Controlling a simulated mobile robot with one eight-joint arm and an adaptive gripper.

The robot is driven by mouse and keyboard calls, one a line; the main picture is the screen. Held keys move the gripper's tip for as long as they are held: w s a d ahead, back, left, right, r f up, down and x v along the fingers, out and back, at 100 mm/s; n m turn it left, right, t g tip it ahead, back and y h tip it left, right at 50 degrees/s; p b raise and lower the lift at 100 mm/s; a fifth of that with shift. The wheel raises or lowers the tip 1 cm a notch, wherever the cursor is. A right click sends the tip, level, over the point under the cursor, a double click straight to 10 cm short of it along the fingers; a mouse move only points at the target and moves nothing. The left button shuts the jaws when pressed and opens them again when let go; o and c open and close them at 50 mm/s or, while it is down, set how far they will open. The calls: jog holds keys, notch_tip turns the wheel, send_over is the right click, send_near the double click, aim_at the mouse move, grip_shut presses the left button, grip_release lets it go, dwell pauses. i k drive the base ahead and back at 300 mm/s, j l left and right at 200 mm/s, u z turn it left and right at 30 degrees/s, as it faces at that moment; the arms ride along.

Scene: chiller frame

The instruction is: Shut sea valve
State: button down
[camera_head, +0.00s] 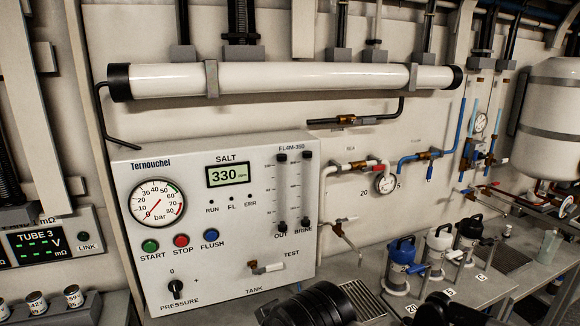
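The wall label SEA stands above a short white pipe on the panel right of the Ternouchel box. On that pipe is a brass valve with a red lever, the sea valve (360,165). Its lever looks roughly in line with the pipe, but it is small and I cannot be sure. A round white-faced dial (385,184) sits just below its right end. Black parts of my arm show at the bottom edge. The dark end at bottom right may be my gripper (437,309); it is below and apart from the valve, and its fingers are not clear.
The Ternouchel control box (220,220) juts out at left. A long white cylinder (285,80) runs above. Blue, white and black containers (400,265) stand on the counter below right. A blue pipe (420,156) and a white tank (550,115) are further right.

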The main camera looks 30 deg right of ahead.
aim_at(379, 168)
jog(key=z, duration=1.5)
